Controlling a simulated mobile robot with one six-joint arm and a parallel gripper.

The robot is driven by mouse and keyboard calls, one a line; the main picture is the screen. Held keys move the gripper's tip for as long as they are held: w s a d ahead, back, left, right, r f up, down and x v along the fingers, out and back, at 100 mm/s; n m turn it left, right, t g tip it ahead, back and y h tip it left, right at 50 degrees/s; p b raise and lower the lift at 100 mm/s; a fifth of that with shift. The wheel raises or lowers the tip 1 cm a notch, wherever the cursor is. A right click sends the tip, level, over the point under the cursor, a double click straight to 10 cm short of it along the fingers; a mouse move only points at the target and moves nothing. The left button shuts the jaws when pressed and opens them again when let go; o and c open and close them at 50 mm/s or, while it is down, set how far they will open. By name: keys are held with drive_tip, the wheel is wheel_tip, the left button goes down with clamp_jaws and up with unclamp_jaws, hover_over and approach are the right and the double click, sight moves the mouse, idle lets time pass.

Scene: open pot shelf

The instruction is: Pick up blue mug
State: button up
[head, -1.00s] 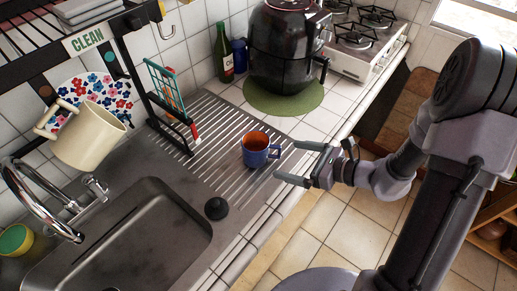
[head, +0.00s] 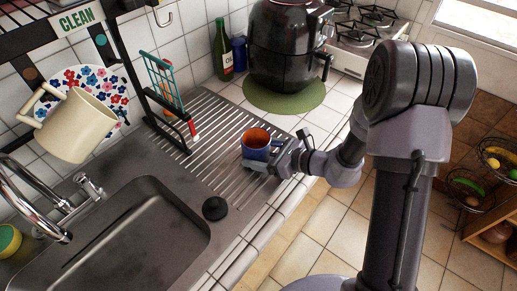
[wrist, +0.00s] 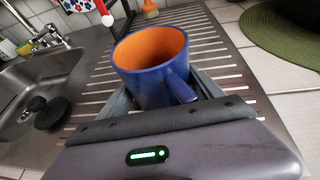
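The blue mug (head: 256,148) with an orange inside stands upright on the ribbed metal drainboard (head: 222,165). In the wrist view the mug (wrist: 158,75) fills the middle, its handle pointing toward my gripper's palm. My gripper (head: 268,158) is low at the mug, coming from the right in the head view. Its fingers are spread with one on each side of the mug; the mug hides the fingertips in the wrist view. I cannot tell whether either finger touches it.
A sink (head: 130,235) with a black stopper (head: 215,208) lies at the left front. A teal rack (head: 163,85) and a hanging cream mug (head: 75,125) are at the back left. A black air fryer (head: 285,45) stands on a green mat (head: 284,97) behind.

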sight(269, 145)
drive_tip(key=c, duration=1)
drive_tip(key=shift+r+p, duration=0.3)
drive_tip(key=shift+r, duration=0.15)
drive_tip(key=r+p, duration=0.1)
drive_tip(key=r, duration=0.2)
drive_tip(key=shift+s+d+p, duration=0.1)
drive_tip(key=shift+d+p, duration=0.2)
drive_tip(key=shift+p, duration=0.05)
drive_tip(key=s+d+p, duration=0.1)
drive_tip(key=s+d, duration=0.1)
drive_tip(key=d, duration=0.2)
drive_tip(key=s+d+p, duration=0.1)
drive_tip(key=d, duration=0.4)
drive_tip(key=s+d+r+p, duration=0.1)
drive_tip(key=s+d, duration=0.1)
drive_tip(key=d, duration=0.3)
drive_tip(key=shift+s+d, duration=0.2)
drive_tip(key=shift+s, duration=0.1)
